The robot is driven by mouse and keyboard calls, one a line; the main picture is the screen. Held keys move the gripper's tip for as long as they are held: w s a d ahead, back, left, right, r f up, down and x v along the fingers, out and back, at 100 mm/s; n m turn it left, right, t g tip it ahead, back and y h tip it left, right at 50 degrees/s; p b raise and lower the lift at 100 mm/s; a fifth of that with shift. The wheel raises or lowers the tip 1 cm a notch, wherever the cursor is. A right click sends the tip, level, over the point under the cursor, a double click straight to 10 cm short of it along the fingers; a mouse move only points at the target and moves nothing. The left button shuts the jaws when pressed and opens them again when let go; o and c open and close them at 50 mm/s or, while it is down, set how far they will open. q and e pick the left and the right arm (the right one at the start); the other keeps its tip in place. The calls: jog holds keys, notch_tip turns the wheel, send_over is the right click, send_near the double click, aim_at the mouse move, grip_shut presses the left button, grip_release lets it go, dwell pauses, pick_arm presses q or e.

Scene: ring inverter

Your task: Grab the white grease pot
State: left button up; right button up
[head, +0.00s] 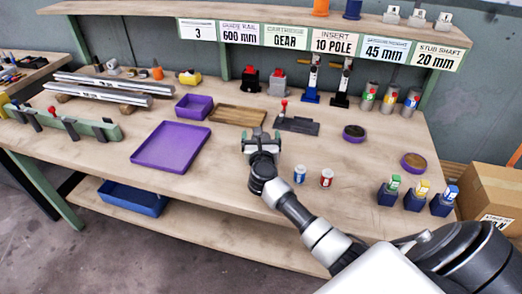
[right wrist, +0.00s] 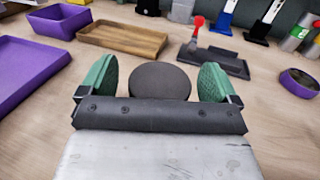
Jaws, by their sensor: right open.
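My right gripper (head: 262,137) is open over the middle of the table, with its fingers pointing away from me. In the right wrist view, a dark round disc (right wrist: 160,81) lies between the two green finger pads, with a gap on each side. Its lower part is hidden behind my gripper's bar, so I cannot tell whether it is the top of a pot. No plainly white pot shows. Two small white cans stand to the right of my right gripper, one with a blue label (head: 299,174) and one with a red label (head: 326,178). My left gripper is not in view.
A purple tray (head: 172,147) and a wooden tray (head: 237,116) lie left of and beyond my gripper. A dark fixture with a red knob (head: 297,125) stands beyond it. Two purple-rimmed round dishes (head: 354,133) (head: 413,163) sit to the right. Bare table surrounds my gripper.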

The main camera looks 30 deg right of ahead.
jog(key=c, duration=1.3)
jog(key=shift+r, duration=0.15)
